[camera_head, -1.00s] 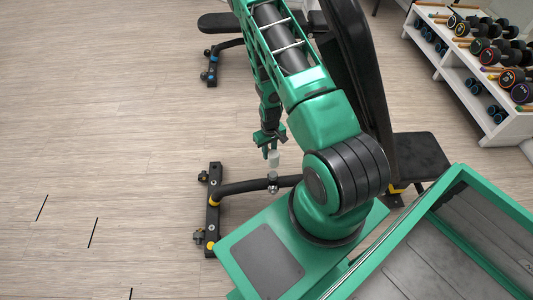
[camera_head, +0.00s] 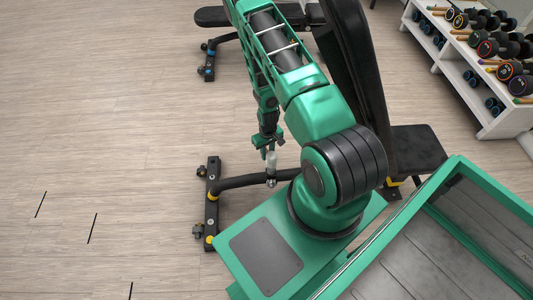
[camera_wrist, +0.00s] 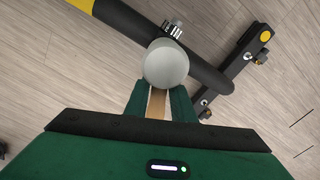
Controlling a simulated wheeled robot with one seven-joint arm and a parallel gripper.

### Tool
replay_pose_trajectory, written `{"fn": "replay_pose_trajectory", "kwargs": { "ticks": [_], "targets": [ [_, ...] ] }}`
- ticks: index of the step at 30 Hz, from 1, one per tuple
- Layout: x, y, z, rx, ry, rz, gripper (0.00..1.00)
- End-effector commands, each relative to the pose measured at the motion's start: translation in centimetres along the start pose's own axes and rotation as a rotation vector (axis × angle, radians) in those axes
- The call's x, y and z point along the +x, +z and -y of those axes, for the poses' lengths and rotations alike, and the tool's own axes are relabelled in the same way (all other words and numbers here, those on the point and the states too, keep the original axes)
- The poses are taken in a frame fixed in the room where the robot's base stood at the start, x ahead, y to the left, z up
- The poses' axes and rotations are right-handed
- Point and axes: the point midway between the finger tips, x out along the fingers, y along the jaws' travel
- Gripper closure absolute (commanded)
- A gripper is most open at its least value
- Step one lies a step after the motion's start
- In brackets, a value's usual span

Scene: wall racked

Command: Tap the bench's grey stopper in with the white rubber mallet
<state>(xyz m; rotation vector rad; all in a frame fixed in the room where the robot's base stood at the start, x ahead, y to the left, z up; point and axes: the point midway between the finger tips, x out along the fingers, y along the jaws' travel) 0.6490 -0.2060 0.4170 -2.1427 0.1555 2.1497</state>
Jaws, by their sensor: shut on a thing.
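My gripper (camera_wrist: 157,108) is shut on the wooden handle (camera_wrist: 157,105) of the white rubber mallet. The mallet's round white head (camera_wrist: 165,65) sits just beyond the fingertips in the wrist view. In the head view the pale mallet (camera_head: 271,162) hangs below my gripper (camera_head: 267,145), over the bench's front bar. A small grey stopper (camera_wrist: 174,31) with a ribbed metal collar shows on the bar, just past the mallet head. It also shows small in the head view (camera_head: 271,182). The mallet head partly hides it, so I cannot tell whether they touch or how far in it sits.
The bench's black bar (camera_wrist: 205,68) runs to a crossfoot (camera_wrist: 235,70) with yellow caps. The bench's tall black backrest (camera_head: 355,65) stands close to my arm, with its seat (camera_head: 417,150) to the right. A dumbbell rack (camera_head: 470,85) is at the upper right. Floor at left is clear.

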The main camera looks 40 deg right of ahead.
Motion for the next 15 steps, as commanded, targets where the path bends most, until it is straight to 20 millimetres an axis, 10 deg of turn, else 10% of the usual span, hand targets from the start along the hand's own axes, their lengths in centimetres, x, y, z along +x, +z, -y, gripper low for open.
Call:
{"fn": "replay_pose_trajectory", "kwargs": {
  "ticks": [6,15],
  "targets": [
    [3.4,0.1,0.0,0.0,0.0,0.002,1.0],
    [1.9,0.0,0.0,0.0,0.0,0.0,1.0]
  ]
}}
